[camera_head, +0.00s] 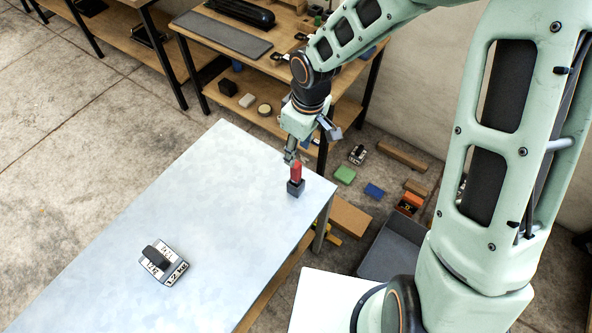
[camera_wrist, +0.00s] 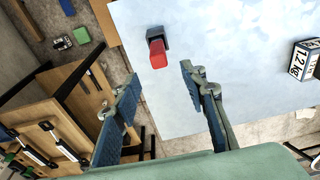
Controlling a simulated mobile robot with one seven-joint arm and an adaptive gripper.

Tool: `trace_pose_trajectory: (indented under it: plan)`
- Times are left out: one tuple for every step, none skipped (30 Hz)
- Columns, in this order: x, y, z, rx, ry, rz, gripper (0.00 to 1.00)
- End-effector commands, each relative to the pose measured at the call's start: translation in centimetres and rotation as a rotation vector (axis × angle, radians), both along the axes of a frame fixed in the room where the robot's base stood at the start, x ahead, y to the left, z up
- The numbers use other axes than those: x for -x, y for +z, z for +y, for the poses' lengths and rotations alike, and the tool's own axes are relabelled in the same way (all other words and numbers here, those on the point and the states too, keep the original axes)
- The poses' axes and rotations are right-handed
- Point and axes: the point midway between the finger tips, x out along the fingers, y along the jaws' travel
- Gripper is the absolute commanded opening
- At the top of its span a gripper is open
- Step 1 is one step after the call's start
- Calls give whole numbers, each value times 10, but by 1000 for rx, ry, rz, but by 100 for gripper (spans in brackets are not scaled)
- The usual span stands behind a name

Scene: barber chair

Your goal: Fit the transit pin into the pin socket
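The red transit pin (camera_head: 297,173) stands upright at the dark pin socket (camera_head: 295,188), near the far right corner of the pale table. In the wrist view the pin (camera_wrist: 158,55) shows beyond the fingertips, with the dark socket (camera_wrist: 156,33) behind it. The pin's lower end is hidden, so I cannot tell how deep it sits. My gripper (camera_head: 290,157) is just above and beside the pin in the head view. In the wrist view my gripper (camera_wrist: 160,80) has its fingers spread wide, with nothing between them.
The pale table (camera_head: 180,190) is mostly clear. A 1.2 kg weight (camera_head: 164,263) with a dark handle lies on its near part. A wooden workbench (camera_head: 285,45) stands behind. Bins and several loose blocks lie on the floor to the right.

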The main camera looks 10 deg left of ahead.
Motion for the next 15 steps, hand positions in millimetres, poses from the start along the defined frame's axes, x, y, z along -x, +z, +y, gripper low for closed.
trace_pose_trajectory:
  plan:
    - [1,-11,1,0,1,4,39]
    - [1,-15,2,1,1,3,39]
    - [0,-20,2,1,0,4,39]
    - [-1,-23,3,0,-1,2,39]
    - [-1,-26,3,0,-1,2,39]
    - [-1,-29,4,0,-1,2,39]
    - [-1,-30,4,0,-2,1,39]
    - [-1,-32,4,0,-2,1,39]
    - [-2,-34,4,0,-2,0,39]
    - [-2,-35,4,0,-3,0,39]
    - [-2,-37,4,1,-3,1,39]
    - [-2,-42,4,0,-3,3,39]
    - [-1,-45,4,1,-3,4,39]
    - [-2,-50,4,0,-2,2,39]
    - [-2,-55,4,2,-2,3,39]
